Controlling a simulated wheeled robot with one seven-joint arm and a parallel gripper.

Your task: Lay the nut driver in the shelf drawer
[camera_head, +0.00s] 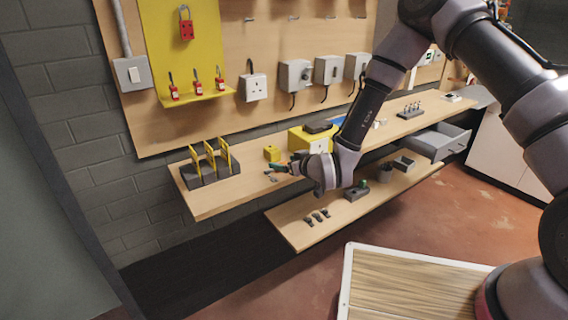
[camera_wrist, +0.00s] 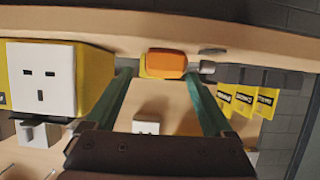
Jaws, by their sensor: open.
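In the wrist view an orange handle with a short grey end piece (camera_wrist: 163,63), which looks like the nut driver, lies on the wooden shelf between and just beyond my green fingertips. In the head view it is too small to make out clearly. My gripper (camera_head: 275,168) is low over the left part of the upper shelf (camera_head: 215,199); it also shows in the wrist view (camera_wrist: 165,75), open, with its fingers on either side of the handle. I cannot tell whether they touch it. The grey shelf drawer (camera_head: 437,143) stands pulled out under the shelf's right end.
A rack of yellow tags (camera_head: 209,164) is to the left. The lower shelf (camera_head: 290,226) holds small parts and dark bins.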

